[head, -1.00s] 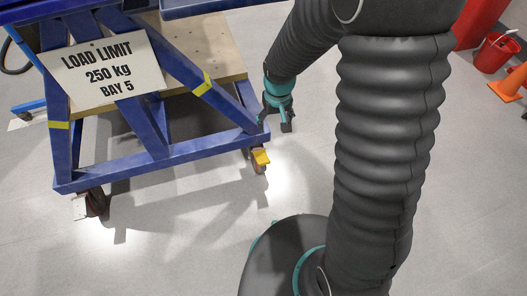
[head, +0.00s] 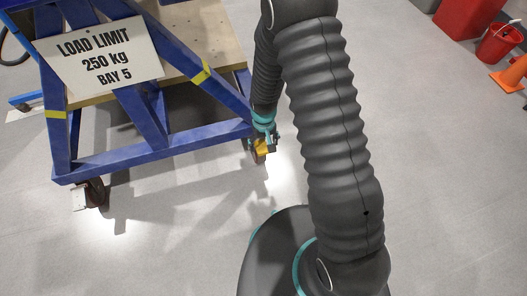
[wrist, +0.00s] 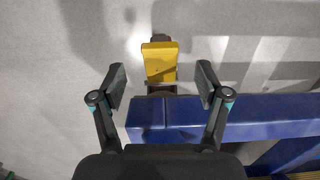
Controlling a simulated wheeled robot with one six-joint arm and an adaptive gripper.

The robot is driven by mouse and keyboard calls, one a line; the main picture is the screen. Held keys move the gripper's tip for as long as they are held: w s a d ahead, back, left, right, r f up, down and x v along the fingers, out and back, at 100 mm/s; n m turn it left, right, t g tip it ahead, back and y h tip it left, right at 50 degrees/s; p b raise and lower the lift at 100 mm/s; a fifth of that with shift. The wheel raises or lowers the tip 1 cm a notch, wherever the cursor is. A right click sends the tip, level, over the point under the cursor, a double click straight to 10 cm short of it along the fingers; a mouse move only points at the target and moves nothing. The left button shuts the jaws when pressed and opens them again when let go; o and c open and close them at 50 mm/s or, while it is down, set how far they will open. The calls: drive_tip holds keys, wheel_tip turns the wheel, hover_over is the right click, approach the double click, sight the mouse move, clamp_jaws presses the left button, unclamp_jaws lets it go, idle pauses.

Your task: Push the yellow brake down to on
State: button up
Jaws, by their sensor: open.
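The yellow brake (wrist: 159,64) is a flat yellow pedal on a caster wheel at the corner of the blue jig frame (head: 160,158). In the wrist view it lies ahead of my gripper (wrist: 160,84), roughly centred between the two spread fingers, with no contact visible. In the head view my gripper (head: 268,146) hangs over the caster and partly hides the brake (head: 261,149). My gripper is open and empty. How far it is above the pedal I cannot tell.
The blue frame beam (wrist: 240,116) runs close beneath my gripper's fingers in the wrist view. Another caster (head: 92,192) stands at the frame's left corner. A red bucket (head: 497,44) and an orange cone (head: 512,76) stand far right. The floor between is clear.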

sight(264, 151)
wheel_tip(264, 151, down, 6)
idle(0.4)
clamp_jaws()
